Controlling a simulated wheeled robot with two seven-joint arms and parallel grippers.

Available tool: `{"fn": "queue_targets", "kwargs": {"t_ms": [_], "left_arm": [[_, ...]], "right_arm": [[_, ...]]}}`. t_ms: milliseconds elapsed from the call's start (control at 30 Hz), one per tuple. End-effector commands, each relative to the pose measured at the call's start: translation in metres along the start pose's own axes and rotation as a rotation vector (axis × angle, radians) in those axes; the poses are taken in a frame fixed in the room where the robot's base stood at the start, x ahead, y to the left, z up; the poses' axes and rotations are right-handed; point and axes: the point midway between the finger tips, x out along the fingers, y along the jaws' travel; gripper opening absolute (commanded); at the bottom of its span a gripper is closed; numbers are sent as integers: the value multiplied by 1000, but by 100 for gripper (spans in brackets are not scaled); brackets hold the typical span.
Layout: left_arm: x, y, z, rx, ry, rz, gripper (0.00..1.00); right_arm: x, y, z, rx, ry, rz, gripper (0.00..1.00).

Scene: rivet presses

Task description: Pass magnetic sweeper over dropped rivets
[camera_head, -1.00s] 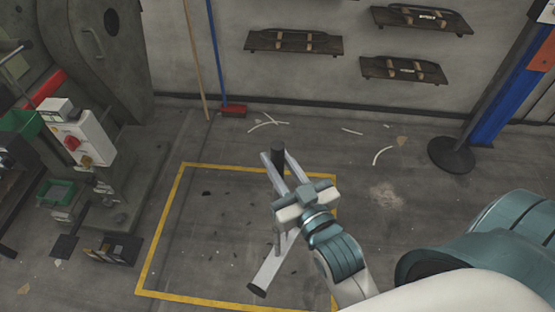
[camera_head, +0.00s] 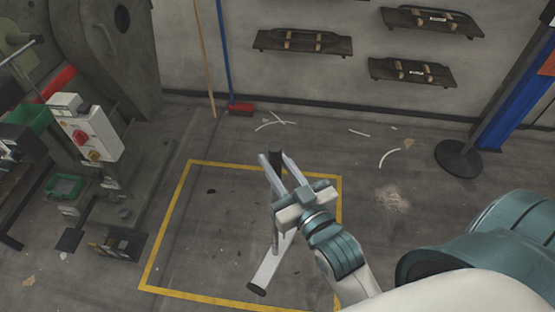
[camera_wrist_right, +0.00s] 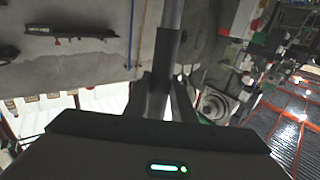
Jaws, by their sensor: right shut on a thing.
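The magnetic sweeper is a grey pole with a black grip and a flat pale bar head (camera_head: 267,272) with dark ends. It is low inside the yellow floor outline, but I cannot tell whether it touches the floor. My right gripper (camera_head: 276,162) is shut on the sweeper's black grip, which shows between its fingers. In the right wrist view the grip (camera_wrist_right: 164,58) and pole rise between the two dark fingers (camera_wrist_right: 160,98). Small dark specks (camera_head: 211,191) on the floor left of the sweeper may be rivets; they are too small to tell. My left gripper is out of view.
The yellow outline (camera_head: 176,220) frames mostly clear floor. A grey press with a white control box (camera_head: 88,130) stands at left. A red broom head (camera_head: 240,108), a blue post's black base (camera_head: 458,158) and pale strips (camera_head: 391,157) lie beyond. Dark racks hang on the wall.

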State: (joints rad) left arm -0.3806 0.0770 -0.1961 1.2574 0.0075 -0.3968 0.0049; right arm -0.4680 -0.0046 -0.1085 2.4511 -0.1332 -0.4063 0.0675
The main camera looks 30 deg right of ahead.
Motion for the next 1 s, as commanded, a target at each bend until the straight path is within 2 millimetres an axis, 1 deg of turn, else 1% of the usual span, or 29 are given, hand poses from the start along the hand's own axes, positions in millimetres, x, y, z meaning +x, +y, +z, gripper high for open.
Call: {"fn": "queue_targets", "kwargs": {"t_ms": [167,300,467,567,767,867,1000], "left_arm": [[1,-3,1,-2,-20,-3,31],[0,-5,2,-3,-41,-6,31],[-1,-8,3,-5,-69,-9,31],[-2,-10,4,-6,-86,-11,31],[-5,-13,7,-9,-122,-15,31],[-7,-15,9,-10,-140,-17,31],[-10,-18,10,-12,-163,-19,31]], "right_arm": [[7,-4,18,-7,19,-70,0],[13,-4,39,-8,26,-135,0],[19,2,66,-4,29,-207,0],[23,9,82,-2,27,-245,0],[30,32,112,4,20,-304,0],[34,49,126,6,14,-325,0],[40,76,141,7,8,-347,0]]}}
